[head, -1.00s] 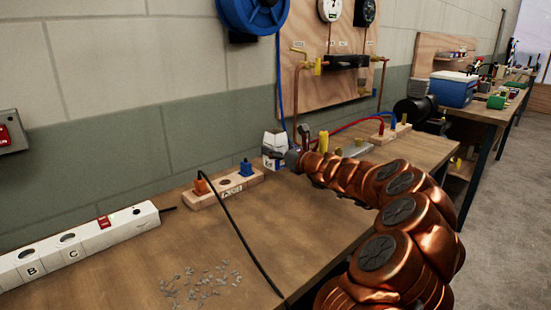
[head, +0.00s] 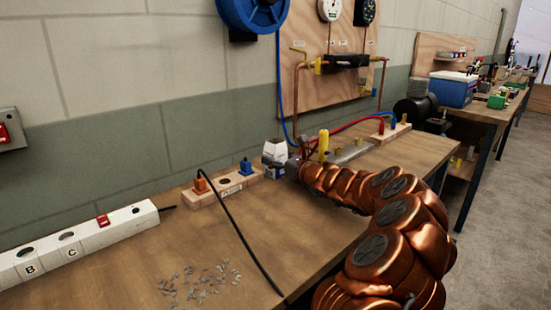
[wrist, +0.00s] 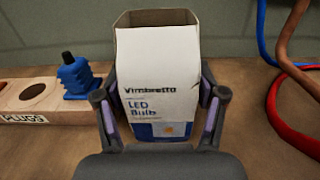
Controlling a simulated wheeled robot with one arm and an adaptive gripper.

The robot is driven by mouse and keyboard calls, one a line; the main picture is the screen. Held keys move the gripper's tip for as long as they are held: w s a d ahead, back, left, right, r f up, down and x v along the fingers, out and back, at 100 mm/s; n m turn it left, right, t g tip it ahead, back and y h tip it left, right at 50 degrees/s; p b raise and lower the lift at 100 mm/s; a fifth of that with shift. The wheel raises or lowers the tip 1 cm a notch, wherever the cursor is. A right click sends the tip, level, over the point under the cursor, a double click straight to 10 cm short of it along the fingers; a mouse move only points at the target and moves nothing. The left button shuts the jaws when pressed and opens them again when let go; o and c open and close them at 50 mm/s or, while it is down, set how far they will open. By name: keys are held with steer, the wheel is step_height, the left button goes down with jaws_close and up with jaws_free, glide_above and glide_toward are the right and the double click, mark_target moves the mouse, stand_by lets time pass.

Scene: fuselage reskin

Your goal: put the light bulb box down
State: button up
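The light bulb box (head: 275,152) is a small white carton with a blue lower part, near the wall on the workbench. In the wrist view the light bulb box (wrist: 158,80) fills the middle, with its top open and "LED Bulb" printed on its front. My gripper (wrist: 160,112) has one finger against each side of it and is shut on it. In the head view my gripper (head: 286,168) is small and partly hidden by my arm. The box is at or very near the bench top; I cannot tell if its base touches.
A wooden plug block (head: 222,188) with orange and blue plugs stands left of the box. Red and blue hoses (wrist: 288,105) lie to its right. A white power strip (head: 85,240) and grey scattered bits (head: 200,283) are at the front left. Bare bench (head: 150,240) lies between.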

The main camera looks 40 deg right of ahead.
mark_target(282, 159)
stand_by(0.3)
steer(key=shift+s+r, duration=0.15)
steer(key=shift+r, duration=0.05)
steer(key=shift+s+d, duration=0.25)
steer(key=shift+s, duration=1.55)
steer(key=shift+s+d, duration=0.2)
steer(key=shift+s, duration=1.55)
